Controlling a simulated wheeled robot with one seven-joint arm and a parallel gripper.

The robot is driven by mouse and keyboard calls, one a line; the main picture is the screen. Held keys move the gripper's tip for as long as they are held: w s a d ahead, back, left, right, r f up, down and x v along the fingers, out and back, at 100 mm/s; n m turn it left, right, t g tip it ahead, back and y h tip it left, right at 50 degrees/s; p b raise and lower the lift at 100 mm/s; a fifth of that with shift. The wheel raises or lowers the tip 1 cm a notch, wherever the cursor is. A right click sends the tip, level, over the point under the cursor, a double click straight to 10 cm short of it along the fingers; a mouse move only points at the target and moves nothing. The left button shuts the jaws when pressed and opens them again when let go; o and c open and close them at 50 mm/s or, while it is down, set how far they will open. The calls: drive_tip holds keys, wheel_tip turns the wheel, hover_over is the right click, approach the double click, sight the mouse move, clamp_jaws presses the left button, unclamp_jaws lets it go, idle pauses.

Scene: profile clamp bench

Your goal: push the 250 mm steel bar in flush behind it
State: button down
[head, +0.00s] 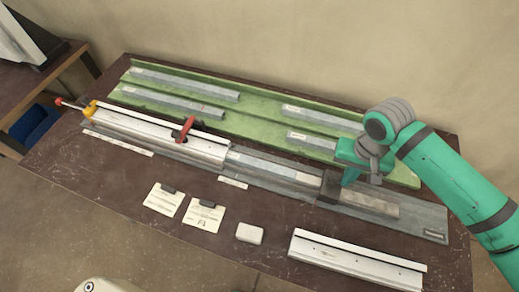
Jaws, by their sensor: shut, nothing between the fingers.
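A grey steel bar (268,164) lies in line on the long grey base plate (425,222), its left end close to the right end of the white profile (170,134); I cannot tell whether they touch. A pale label (305,178) shows near its right end, but I cannot read a length. A dark block (329,187) stands at the bar's right end. My green gripper (347,181) is shut and empty, pointing down just right of the dark block. Whether it touches the block is too small to tell. Another grey piece (370,202) lies right of my gripper on the plate.
A red clamp lever (184,129) sits over the white profile, with a yellow part (91,108) at its left end. A green tray (265,121) behind holds several grey bars. In front lie paper cards (204,215), a white block (249,233) and a loose white profile (355,262).

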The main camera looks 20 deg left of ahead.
drive_tip(key=shift+s+a, duration=0.2)
drive_tip(key=shift+a, duration=5.3)
drive_tip(key=shift+s+a, duration=0.2)
drive_tip(key=shift+a, duration=5.8)
drive_tip(key=shift+d, duration=0.1)
drive_tip(key=shift+d, duration=0.7)
wheel_tip(320, 180, up, 7)
